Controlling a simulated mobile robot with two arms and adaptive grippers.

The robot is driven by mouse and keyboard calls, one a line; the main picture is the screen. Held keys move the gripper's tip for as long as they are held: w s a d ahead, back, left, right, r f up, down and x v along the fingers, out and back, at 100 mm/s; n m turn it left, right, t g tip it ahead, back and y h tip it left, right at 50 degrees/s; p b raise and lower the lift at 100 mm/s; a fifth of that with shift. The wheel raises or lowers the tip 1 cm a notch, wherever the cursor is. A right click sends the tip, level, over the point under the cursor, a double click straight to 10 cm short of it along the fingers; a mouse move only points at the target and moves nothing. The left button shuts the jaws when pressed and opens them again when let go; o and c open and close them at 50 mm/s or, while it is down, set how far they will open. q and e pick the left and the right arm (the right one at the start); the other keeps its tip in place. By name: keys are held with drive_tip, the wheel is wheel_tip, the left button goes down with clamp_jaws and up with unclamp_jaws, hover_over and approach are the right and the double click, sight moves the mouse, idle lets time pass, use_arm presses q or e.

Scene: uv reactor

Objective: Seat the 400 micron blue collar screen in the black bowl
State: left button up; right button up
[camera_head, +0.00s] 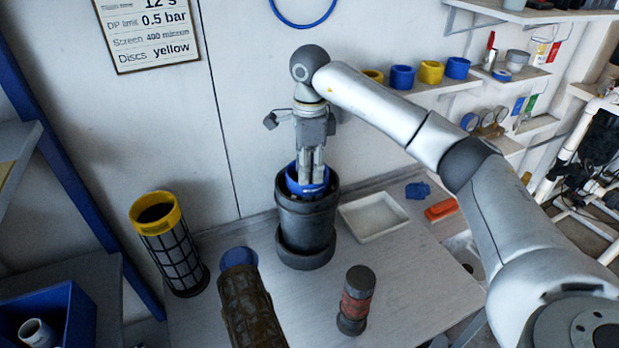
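The black bowl (306,222) stands upright on the bench near the back wall. A blue collar (293,182) shows inside its mouth, slightly above the rim at the back; the screen body below is hidden by the bowl. I cannot tell whether it is fully seated. My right gripper (312,180) points down into the bowl's mouth, its fingers close together and overlapping the blue collar. I cannot tell whether they grip it. My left gripper is not in view. A wall sign (150,32) reads "Screen 400 micron".
A yellow-collared screen (172,250) stands at left. A brown, fouled cylinder with a blue end (248,305) is in front of the bowl.

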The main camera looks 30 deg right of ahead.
wheel_tip(320, 180, up, 10)
drive_tip(key=shift+f, duration=0.25)
idle(0.6)
